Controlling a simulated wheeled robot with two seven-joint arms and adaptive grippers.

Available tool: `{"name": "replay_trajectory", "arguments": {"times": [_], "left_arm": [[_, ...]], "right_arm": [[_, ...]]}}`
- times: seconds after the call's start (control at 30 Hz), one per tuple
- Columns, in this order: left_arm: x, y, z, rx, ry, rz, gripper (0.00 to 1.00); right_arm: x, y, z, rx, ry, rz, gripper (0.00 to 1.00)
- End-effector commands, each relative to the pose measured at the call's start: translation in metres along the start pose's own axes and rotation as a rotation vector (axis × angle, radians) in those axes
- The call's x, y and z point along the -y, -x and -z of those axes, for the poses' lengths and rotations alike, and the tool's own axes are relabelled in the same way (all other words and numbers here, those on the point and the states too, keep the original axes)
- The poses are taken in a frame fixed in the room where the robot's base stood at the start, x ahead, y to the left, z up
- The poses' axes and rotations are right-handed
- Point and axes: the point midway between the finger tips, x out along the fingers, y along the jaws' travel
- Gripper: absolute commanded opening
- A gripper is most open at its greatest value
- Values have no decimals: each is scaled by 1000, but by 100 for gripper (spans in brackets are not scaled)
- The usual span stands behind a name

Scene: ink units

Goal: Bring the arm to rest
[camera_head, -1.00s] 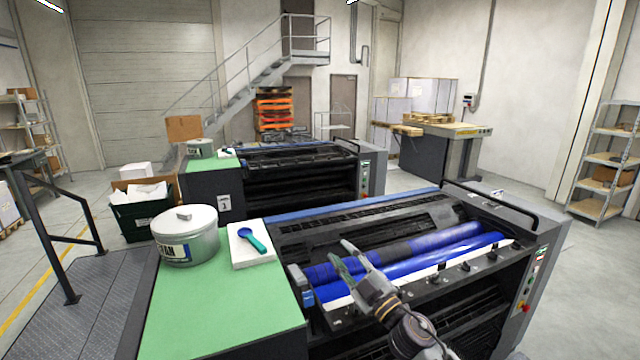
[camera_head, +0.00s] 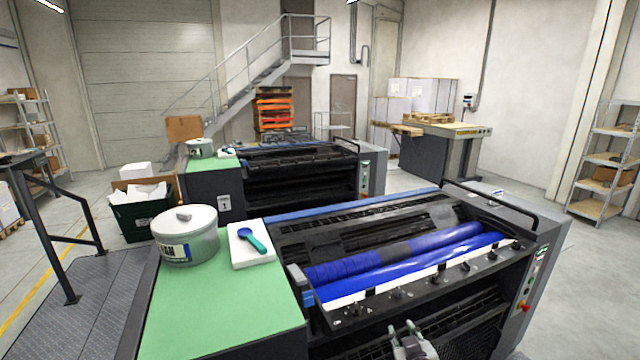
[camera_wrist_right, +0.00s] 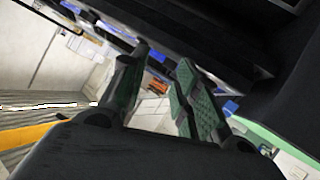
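My right gripper (camera_head: 403,328) shows at the bottom of the head view, low in front of the near press (camera_head: 345,225). Its two fingers are apart with nothing between them. In the right wrist view the gripper (camera_wrist_right: 162,57) also shows open and empty, its green-padded fingers spread. Most of my right arm is outside the head view. My left gripper is in neither current view.
The near press has blue rollers (camera_head: 430,261) and a row of small knobs along its front. On its green top (camera_head: 215,300) stand a grey ink can (camera_head: 187,246) and a white pad (camera_head: 248,259) with a teal-handled scoop (camera_head: 255,242). Floor is clear at right.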

Motion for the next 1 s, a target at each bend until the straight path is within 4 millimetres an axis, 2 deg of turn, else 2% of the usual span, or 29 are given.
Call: {"name": "replay_trajectory", "arguments": {"times": [0.03, 0.1, 0.4, 0.6, 1.0], "left_arm": [[0, 0, 0, 0, 0, 0, 40], [0, 0, 0, 0, 0, 0, 40], [0, 0, 0, 0, 0, 0, 40], [0, 0, 0, 0, 0, 0, 40], [0, 0, 0, 0, 0, 0, 40]], "right_arm": [[1, 6, -17, 58, -15, 9, 31], [2, 16, -38, 137, -30, 22, 31], [13, 70, -122, 468, -79, 117, 31], [20, 101, -154, 607, -90, 175, 31], [29, 143, -184, 762, -99, 257, 31]]}}
